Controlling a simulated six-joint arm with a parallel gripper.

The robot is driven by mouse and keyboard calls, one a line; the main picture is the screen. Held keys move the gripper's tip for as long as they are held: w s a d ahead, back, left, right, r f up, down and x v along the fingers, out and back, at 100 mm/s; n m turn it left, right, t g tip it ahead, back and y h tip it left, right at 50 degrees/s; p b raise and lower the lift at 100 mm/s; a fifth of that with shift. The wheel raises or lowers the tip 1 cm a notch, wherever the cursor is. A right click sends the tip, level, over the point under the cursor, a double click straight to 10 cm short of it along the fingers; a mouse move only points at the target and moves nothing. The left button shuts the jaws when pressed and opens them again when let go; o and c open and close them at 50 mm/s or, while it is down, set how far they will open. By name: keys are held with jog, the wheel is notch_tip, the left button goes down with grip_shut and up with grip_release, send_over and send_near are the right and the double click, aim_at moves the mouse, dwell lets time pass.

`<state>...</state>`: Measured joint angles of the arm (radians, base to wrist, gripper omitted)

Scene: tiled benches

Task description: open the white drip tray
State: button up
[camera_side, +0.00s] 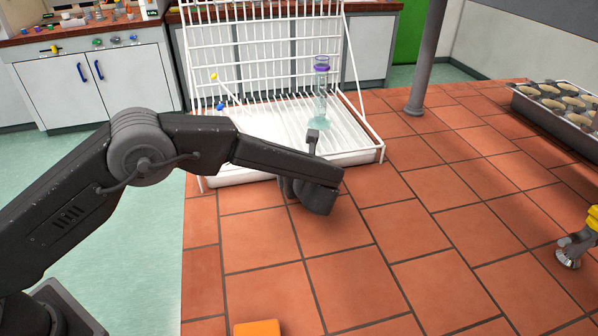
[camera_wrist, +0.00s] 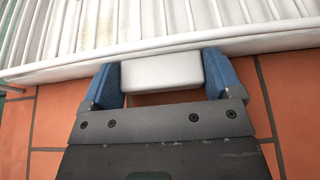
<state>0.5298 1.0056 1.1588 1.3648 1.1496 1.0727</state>
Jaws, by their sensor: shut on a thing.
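The white drip tray lies at the base of a white wire drying rack (camera_side: 262,55) on the tiled bench. In the wrist view the tray's front edge (camera_wrist: 265,41) runs across the picture, with a white block-shaped handle (camera_wrist: 162,73) sticking out from it. My gripper (camera_wrist: 163,82) has its two blue fingers on either side of this handle and is shut on it. In the side view my gripper (camera_side: 312,165) is at the front of the rack, and my wrist hides the handle there. The tray looks closed under the rack.
A clear cylinder with a purple collar (camera_side: 321,95) stands upright on the rack, just behind my gripper. A grey post (camera_side: 425,60) rises to the right. A metal tray of cups (camera_side: 560,115) is at the far right. The tiles in front of the rack are mostly clear.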

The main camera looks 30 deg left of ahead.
aim_at(324, 250)
jog(key=c, duration=0.3)
jog(key=s+d, duration=1.4)
jog(key=o, duration=1.1)
jog(key=shift+d, duration=0.1)
jog(key=v, duration=1.3)
jog(key=shift+s+d, duration=0.25)
jog(key=shift+s, duration=0.05)
